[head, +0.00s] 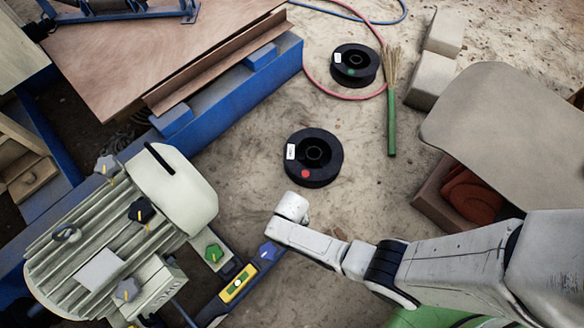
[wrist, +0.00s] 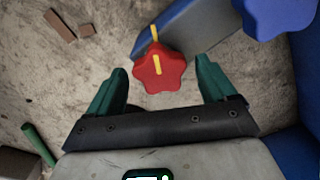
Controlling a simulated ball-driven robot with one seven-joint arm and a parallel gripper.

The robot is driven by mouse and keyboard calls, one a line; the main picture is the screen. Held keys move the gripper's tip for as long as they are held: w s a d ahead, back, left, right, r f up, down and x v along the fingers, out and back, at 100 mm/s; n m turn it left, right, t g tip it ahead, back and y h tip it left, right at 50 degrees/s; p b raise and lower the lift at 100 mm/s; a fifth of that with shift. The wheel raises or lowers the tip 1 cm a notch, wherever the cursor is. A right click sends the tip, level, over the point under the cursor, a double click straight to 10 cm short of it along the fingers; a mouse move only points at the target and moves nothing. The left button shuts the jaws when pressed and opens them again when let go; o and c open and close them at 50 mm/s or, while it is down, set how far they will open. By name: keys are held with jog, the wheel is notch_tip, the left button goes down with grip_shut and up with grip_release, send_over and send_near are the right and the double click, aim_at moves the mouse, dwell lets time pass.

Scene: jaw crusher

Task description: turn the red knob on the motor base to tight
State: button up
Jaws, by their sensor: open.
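In the wrist view the red knob (wrist: 176,72), star-shaped with a yellow line on its face, sits at the end of a grey-blue beam (wrist: 190,28) of the base. A yellow mark (wrist: 154,33) on the beam lies just above the knob, and the knob's line points roughly at it. My gripper (wrist: 160,66) is open, with one green finger on each side of the knob and a gap on both sides. I cannot tell the depth between fingertips and knob. In the head view I cannot make out the red knob or my fingers.
A blue knob (wrist: 278,14) is at the wrist view's upper right, near a blue beam (wrist: 306,70). The head view shows the pale motor (head: 105,240) with several knobs, a green knob (head: 213,254), a yellow level (head: 238,283) and black spools (head: 330,170) on the ground.

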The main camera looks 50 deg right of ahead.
notch_tip(320, 180, up, 11)
jog(key=p, duration=0.6)
jog(key=shift+f, duration=0.1)
dwell(0.4)
jog(key=s+d+r+n, duration=0.2)
jog(key=s+d+r, duration=0.1)
jog(key=r, duration=0.6)
jog(key=s+d+r+n+t+p, duration=0.15)
jog(key=s+r, duration=0.25)
jog(key=r, duration=0.5)
jog(key=s+d+r+n+g, duration=0.1)
jog(key=s+d+r+n, duration=0.15)
jog(key=r, duration=0.75)
notch_tip(320, 180, up, 21)
jog(key=p, duration=2.2)
jog(key=shift+s+d+r, duration=0.15)
jog(key=shift+d+r, duration=0.05)
jog(key=shift+d, duration=0.1)
